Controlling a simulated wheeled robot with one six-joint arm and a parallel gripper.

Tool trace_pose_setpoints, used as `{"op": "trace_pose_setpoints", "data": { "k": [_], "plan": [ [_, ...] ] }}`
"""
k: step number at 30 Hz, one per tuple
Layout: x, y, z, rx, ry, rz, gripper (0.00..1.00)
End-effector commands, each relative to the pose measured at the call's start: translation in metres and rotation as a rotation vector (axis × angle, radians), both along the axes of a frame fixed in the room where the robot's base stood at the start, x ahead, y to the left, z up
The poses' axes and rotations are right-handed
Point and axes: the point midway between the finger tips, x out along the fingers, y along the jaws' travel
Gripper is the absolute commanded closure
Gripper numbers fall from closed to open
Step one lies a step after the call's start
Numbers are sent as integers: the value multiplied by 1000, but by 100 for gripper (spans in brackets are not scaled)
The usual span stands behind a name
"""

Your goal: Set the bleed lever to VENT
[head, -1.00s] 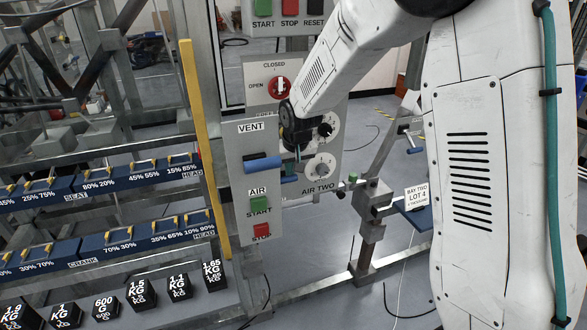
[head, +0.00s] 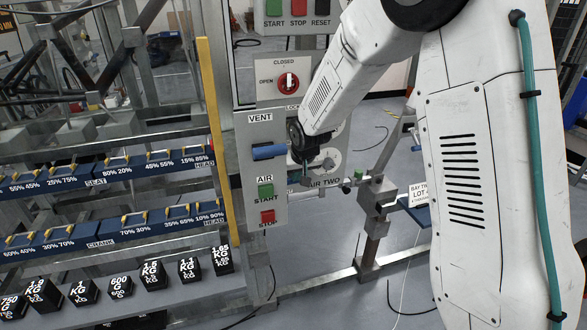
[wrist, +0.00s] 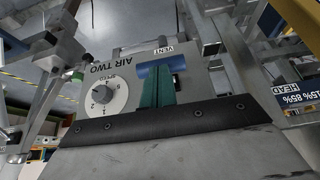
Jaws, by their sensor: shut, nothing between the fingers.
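The bleed lever (head: 270,151) has a blue handle, which lies roughly level below the VENT label (head: 260,117) on a grey panel (head: 250,190). My gripper (head: 306,180) is to the right of the lever and slightly lower in the head view. Its teal fingers (wrist: 157,86) are shut with nothing between them. They overlap the handle in the wrist view; I cannot tell whether they touch it.
A red CLOSED/OPEN knob (head: 288,82) is above. A white dial (wrist: 104,95) on the AIR TWO panel is close to my gripper. A yellow post (head: 215,140) stands left of the panel.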

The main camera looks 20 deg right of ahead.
Motion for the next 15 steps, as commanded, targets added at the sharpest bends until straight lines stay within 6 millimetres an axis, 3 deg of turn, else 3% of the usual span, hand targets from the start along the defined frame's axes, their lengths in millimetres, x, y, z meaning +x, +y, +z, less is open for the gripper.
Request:
{"op": "trace_pose_setpoints", "data": {
  "k": [11, 15],
  "plan": [
    [-10, 4, -37, 4, -3, 6, 100],
    [-11, 13, -50, 35, -95, 22, 100]
  ]
}}
